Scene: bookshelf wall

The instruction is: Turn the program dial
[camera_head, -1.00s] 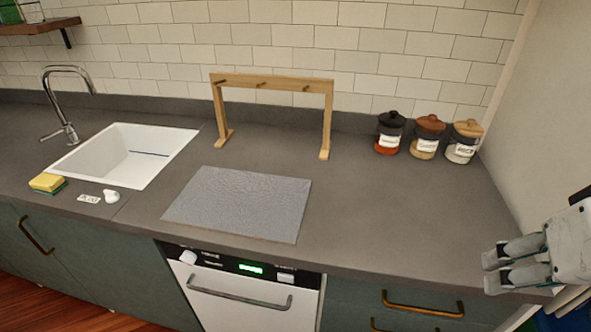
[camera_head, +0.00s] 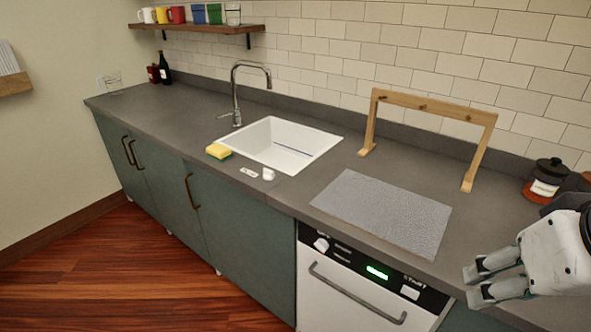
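The program dial (camera_head: 321,244) is a round white knob at the left end of the black control panel (camera_head: 345,257) on the white dishwasher (camera_head: 340,300), under the counter. A green display is lit on the panel and a pale button sits to its right. A dark handle runs across the door, which is closed. My gripper (camera_head: 474,285) is at the lower right, over the front edge of the counter, to the right of the dial and apart from it. Its two fingers are spaced apart with nothing visible between them.
A grey mat (camera_head: 385,212) lies on the counter above the dishwasher, with a wooden rack (camera_head: 430,104) behind it. To the left are a white sink (camera_head: 285,145), a sponge (camera_head: 219,151) and a small white item (camera_head: 268,174). The wooden floor (camera_head: 130,265) in front is clear.

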